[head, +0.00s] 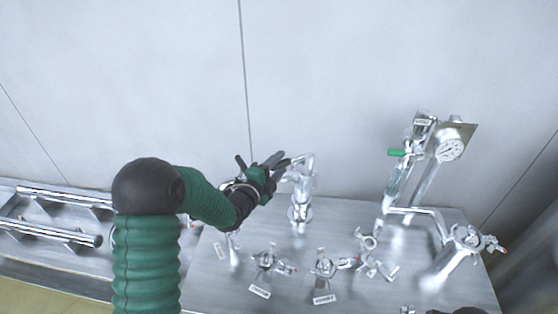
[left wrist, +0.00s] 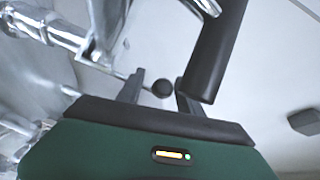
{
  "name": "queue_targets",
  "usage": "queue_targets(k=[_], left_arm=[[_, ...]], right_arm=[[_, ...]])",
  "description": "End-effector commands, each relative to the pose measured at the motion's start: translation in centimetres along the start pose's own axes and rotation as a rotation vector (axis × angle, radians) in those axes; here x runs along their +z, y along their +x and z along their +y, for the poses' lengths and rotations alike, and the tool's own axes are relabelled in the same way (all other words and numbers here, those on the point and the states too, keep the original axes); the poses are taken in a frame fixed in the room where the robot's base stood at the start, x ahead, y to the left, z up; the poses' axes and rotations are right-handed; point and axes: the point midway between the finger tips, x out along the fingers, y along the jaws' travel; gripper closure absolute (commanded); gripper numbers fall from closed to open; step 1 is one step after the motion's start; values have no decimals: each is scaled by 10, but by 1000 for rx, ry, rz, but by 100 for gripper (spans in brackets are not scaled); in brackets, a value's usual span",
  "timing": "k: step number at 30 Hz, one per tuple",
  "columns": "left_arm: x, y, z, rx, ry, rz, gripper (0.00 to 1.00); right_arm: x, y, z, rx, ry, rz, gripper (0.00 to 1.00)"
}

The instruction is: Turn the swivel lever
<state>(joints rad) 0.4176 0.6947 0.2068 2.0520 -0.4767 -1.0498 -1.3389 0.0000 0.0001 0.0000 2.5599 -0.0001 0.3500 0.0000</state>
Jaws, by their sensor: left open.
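A shiny metal swivel fitting (head: 302,190) stands upright at the back of the steel bench, with a short arm at its top. My left gripper (head: 279,162) is just left of its top. In the left wrist view the open fingers (left wrist: 160,92) have a thin rod with a round black knob (left wrist: 162,88) between them; the knob looks nearer the right finger. I cannot tell if they touch. A thick black cylinder (left wrist: 222,45) rises just right of the knob. The chrome pipework (left wrist: 75,35) is at upper left. My right gripper does not show.
Several small valves, one of them a valve (head: 325,268), stand along the bench front (head: 215,275). Horizontal metal rails (head: 50,230) lie at left. A plain wall (head: 340,70) is behind.

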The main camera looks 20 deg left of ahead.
Motion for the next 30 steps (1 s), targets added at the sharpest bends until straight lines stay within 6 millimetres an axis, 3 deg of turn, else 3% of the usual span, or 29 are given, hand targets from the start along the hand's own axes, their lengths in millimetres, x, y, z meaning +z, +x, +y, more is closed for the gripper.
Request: queue_targets(k=[8,18,30], left_arm=[[0,3,0,0,0,0,57],[0,3,1,1,0,0,100],[0,2,2,5,-1,0,100]], right_arm=[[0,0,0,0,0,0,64],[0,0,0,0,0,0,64],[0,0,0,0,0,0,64]])
